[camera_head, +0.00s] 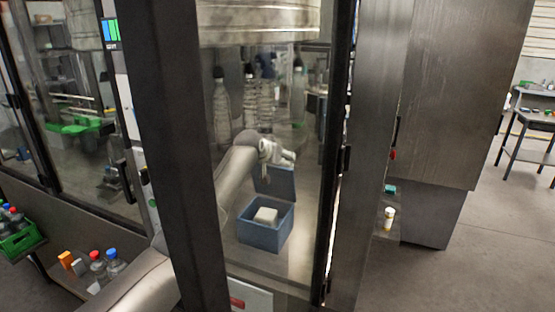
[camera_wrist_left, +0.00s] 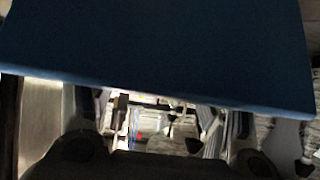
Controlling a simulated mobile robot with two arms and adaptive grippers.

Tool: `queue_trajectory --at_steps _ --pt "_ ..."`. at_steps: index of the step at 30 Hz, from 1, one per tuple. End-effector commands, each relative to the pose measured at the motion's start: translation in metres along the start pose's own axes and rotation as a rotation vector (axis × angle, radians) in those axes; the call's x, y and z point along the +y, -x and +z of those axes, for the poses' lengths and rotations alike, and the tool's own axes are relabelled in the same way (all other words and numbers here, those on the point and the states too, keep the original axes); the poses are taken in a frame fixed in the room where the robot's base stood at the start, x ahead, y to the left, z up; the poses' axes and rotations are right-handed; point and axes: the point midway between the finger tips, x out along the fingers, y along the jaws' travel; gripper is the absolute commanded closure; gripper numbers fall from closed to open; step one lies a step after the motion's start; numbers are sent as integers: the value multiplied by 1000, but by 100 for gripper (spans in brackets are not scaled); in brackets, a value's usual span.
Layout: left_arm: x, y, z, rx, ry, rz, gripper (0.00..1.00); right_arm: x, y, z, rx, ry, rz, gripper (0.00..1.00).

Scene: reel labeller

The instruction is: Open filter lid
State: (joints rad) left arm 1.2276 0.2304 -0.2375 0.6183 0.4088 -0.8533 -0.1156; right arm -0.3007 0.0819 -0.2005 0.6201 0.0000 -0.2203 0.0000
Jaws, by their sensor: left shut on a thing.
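A blue box (camera_head: 265,238) stands on the floor of the machine, seen through the glass. Its blue lid (camera_head: 273,182) stands raised, roughly upright, at the back of the box. A white block-like thing, perhaps the filter (camera_head: 265,215), sits inside the box. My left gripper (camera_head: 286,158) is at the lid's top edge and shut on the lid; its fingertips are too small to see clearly. In the left wrist view the lid (camera_wrist_left: 160,50) fills the upper half, close to the fingers. My right gripper is not in view.
A dark door post (camera_head: 170,150) stands in front of my left arm. Bottles with coloured caps (camera_head: 98,264) and a green crate (camera_head: 18,238) are at the left. Open floor lies at the right.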

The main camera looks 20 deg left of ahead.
Motion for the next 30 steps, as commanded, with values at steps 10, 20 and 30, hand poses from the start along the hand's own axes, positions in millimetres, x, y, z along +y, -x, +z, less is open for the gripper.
queue_trajectory --at_steps 10,20,30 --pt "3 -7 17 -35 -1 4 73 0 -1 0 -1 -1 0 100" --pt "2 -7 17 -34 -1 3 14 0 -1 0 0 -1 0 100" --pt "1 -4 11 -22 1 1 7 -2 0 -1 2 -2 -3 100"
